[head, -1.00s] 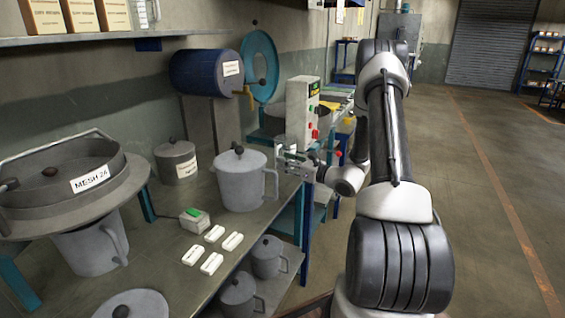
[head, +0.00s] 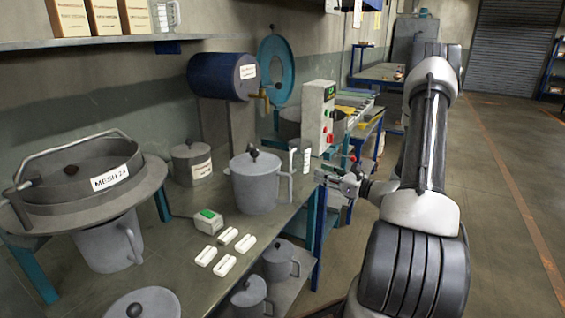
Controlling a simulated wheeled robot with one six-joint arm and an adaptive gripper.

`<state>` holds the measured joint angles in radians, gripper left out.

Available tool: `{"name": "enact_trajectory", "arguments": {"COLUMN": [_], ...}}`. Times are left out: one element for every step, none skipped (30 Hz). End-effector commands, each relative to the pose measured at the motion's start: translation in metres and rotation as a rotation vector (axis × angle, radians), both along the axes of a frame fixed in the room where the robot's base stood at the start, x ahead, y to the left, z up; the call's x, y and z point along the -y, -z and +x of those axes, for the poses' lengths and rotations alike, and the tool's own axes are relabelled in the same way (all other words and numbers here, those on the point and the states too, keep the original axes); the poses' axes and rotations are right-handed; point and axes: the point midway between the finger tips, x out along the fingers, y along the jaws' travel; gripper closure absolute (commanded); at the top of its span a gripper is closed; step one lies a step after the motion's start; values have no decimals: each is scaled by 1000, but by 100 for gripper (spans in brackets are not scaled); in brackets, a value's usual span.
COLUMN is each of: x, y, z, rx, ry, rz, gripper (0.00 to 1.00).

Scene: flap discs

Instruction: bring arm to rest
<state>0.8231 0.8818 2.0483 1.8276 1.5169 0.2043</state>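My arm (head: 425,140) rises at the right of the head view, folded at its upper joint, with its far end reaching down and left. My gripper (head: 325,178) points left at the right end of the workbench, beside the lidded grey jug (head: 256,180) and apart from it. The fingers are small and I cannot tell whether they are open or shut. A small white labelled object (head: 306,161) stands just left of and behind the gripper; I cannot tell whether they touch.
The workbench (head: 180,255) holds a sieve (head: 75,190), a lidded pot (head: 192,162), a small box with a green top (head: 208,221) and several white blocks (head: 228,236). A control box (head: 319,117) stands behind the gripper. The floor (head: 510,200) at right is clear.

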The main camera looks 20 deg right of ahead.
Motion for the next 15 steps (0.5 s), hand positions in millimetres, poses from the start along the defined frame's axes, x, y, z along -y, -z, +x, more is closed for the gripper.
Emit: {"name": "enact_trajectory", "arguments": {"x": [0, 0, 0, 0, 0, -4, -8, -12, -20, -27, -34, -43, -50, -56, -64], "y": [0, 0, 0, 1, 4, 9, 13, 17, 24, 29, 35, 40, 42, 41, 39], "z": [0, 0, 0, 0, 0, -4, -9, -15, -24, -33, -42, -57, -70, -83, -100], "rx": [0, 0, 1, -1, -8, -20, -32, -46, -66, -83, -99, -121, -134, -144, -154], "ry": [0, 0, 0, 1, -1, -22, -44, -69, -109, -142, -178, -234, -281, -332, -405], "rz": [0, 0, -2, -9, -21, -39, -52, -64, -79, -91, -104, -129, -153, -186, -234], "gripper": [68, 68, 68, 68, 68, 68, 68, 68, 68, 68, 68, 68, 68, 68, 68]}}
